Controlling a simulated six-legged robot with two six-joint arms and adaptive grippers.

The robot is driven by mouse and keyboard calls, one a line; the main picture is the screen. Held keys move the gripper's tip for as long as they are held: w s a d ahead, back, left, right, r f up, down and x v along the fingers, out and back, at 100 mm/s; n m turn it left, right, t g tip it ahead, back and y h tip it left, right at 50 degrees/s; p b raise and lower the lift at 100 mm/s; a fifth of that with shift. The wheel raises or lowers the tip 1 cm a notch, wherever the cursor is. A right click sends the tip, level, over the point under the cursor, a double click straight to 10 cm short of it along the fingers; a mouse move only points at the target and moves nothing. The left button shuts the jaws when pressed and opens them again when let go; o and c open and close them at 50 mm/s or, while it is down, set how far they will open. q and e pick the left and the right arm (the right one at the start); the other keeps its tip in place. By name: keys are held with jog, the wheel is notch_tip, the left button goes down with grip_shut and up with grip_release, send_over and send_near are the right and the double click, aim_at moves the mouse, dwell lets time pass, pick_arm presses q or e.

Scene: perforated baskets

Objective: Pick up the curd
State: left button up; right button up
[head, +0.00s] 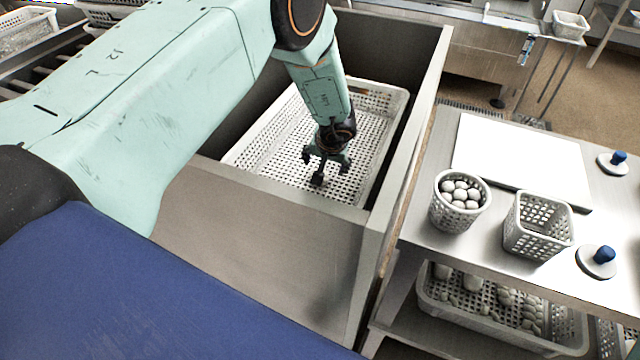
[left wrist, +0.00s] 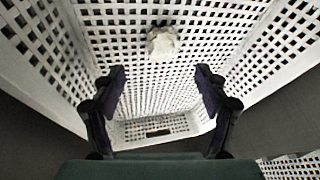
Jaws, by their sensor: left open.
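The curd (left wrist: 163,43) is a small, pale, lumpy piece lying on the perforated floor of a white basket. In the left wrist view it sits at upper centre, beyond my fingertips and apart from them. My left gripper (left wrist: 160,85) is open and empty, its two dark fingers spread on either side. In the head view my left gripper (head: 324,166) points down into the large white perforated basket (head: 250,152), over its floor. The curd cannot be made out in the head view. My right gripper does not show.
The basket stands inside a grey-walled bin (head: 270,195). To the right, a metal table (head: 410,222) holds a round basket (head: 437,215) of white balls, an empty square basket (head: 535,242), a white board (head: 520,160) and two blue-knobbed discs. A basket (head: 500,335) with pale pieces is on the lower shelf.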

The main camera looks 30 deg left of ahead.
pick_arm(q)
jog(key=b+x, duration=0.1)
jog(key=x, duration=0.2)
jog(key=b+x, duration=0.1)
jog(key=x, duration=0.2)
jog(key=shift+s+a+f+b, duration=0.1)
jog(key=shift+s+f+b, duration=0.05)
jog(key=shift+f+b, duration=0.2)
jog(key=shift+a+f, duration=0.25)
jog(key=shift+f, duration=0.1)
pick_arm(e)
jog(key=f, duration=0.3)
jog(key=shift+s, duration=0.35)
pick_arm(q)
jog(key=shift+c, duration=0.2)
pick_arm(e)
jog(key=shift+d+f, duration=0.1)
pick_arm(q)
jog(key=shift+c, duration=0.7)
jog(key=c, duration=1.1)
